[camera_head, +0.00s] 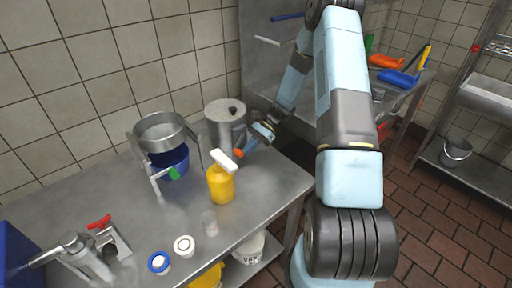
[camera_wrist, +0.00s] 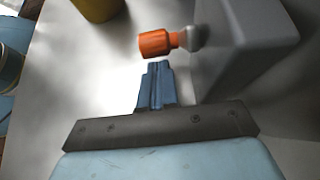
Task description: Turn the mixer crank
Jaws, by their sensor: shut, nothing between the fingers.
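The mixer crank has an orange knob (camera_head: 239,154) on the side of a grey metal mixer body (camera_head: 220,117) on the steel table. In the wrist view the orange knob (camera_wrist: 155,43) sits on a short pale shaft beside the grey body (camera_wrist: 245,45). My gripper (camera_wrist: 156,68) is shut and empty, its blue fingertips just below the knob in the picture with a small gap. In the head view my gripper (camera_head: 250,145) is right of the mixer, close to the knob; its fingertips are hard to make out.
A metal pan on a stand (camera_head: 160,130) over a blue bowl (camera_head: 172,162) is to the left. A small clear cup (camera_head: 209,222) and two lidded jars are nearer. Wall tiles close the back.

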